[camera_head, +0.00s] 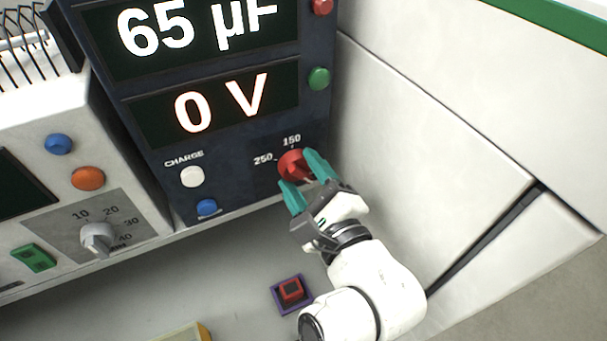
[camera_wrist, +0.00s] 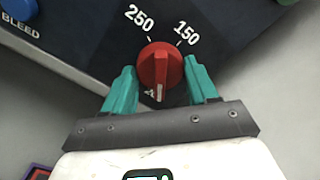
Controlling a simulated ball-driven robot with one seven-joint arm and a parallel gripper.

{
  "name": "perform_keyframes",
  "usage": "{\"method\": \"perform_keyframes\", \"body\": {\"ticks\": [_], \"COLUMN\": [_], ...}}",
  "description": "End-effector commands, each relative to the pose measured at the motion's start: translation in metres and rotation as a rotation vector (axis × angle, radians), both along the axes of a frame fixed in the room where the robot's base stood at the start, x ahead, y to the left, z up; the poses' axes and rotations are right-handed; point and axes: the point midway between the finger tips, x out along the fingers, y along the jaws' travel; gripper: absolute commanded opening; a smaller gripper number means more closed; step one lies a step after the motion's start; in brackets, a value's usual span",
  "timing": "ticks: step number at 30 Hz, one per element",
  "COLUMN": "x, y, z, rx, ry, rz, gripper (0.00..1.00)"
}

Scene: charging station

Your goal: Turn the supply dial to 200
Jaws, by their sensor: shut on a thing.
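The supply dial (camera_head: 293,164) is a red round knob at the lower right of the dark panel. It also shows in the wrist view (camera_wrist: 159,64), with the labels 250 and 150 at its upper left and upper right. A pale line on the knob points down in that view, towards my palm. My gripper (camera_head: 302,174) has its teal fingers on either side of the knob, shut on it; the wrist view shows one finger left and one right (camera_wrist: 160,74). Other dial labels are hidden or cut off; a 200 mark is not readable.
The panel displays read 65 µF (camera_head: 195,25) and 0 V (camera_head: 220,105). A white CHARGE button (camera_head: 192,177) and blue button (camera_head: 206,208) lie left of the dial. A grey knob (camera_head: 98,238) is on the left unit. A red block (camera_head: 290,289) sits on the bench below.

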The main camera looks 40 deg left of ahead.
Motion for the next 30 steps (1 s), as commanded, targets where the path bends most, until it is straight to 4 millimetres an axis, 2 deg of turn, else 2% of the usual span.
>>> {"method": "perform_keyframes", "body": {"ticks": [9, 24, 25, 30], "x": [0.0007, 0.0007, 0.0007, 0.0004], "y": [-0.0009, -0.0009, -0.0009, -0.0006], "z": [-0.0036, -0.004, -0.004, -0.0028], "rx": [0.036, 0.041, 0.041, 0.044], "ry": [0.106, 0.124, 0.124, 0.121], "rz": [-0.003, -0.003, -0.003, -0.002], "gripper": [0.28, 0.28, 0.59, 0.75]}}
